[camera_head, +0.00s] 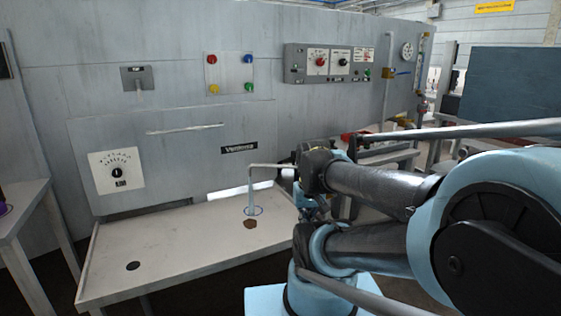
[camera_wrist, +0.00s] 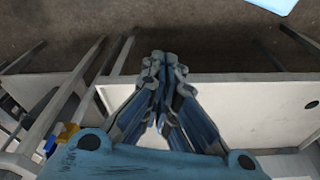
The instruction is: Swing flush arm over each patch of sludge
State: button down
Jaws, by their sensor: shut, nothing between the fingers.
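A brown patch of sludge (camera_head: 250,224) lies on the pale tray table (camera_head: 185,245) in the head view. Just behind it, a thin grey bent pipe, seemingly the flush arm (camera_head: 268,166), has a pale blue vertical part reaching down to a purple-blue ring on the table. The pipe's right end meets the outline of my arm; I cannot tell whether they touch. My gripper (camera_wrist: 163,62) is shut and empty in the wrist view, above the table's edge (camera_wrist: 235,78). In the head view my own arm largely hides it. The sludge is not visible in the wrist view.
A dark round hole (camera_head: 133,266) is at the table's front left. A grey cabinet wall with a dial (camera_head: 117,170), coloured buttons (camera_head: 230,73) and a control box (camera_head: 330,63) stands behind. Grey rails (camera_wrist: 70,85) stand left in the wrist view.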

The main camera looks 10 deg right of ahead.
jog(key=w+r+m, duration=0.1)
jog(key=w+r, duration=0.4)
jog(key=w, duration=0.6)
jog(key=w+r+t, duration=0.1)
jog(key=w+r, duration=0.4)
jog(key=w, duration=0.5)
jog(key=w+r+m, duration=0.1)
jog(key=w+r, duration=0.4)
jog(key=w, duration=0.6)
jog(key=w+a+f+m+h, duration=0.1)
jog(key=w, duration=1)
notch_tip(320, 180, down, 9)
jog(key=shift+a, duration=0.15)
jog(key=shift+s, duration=0.1)
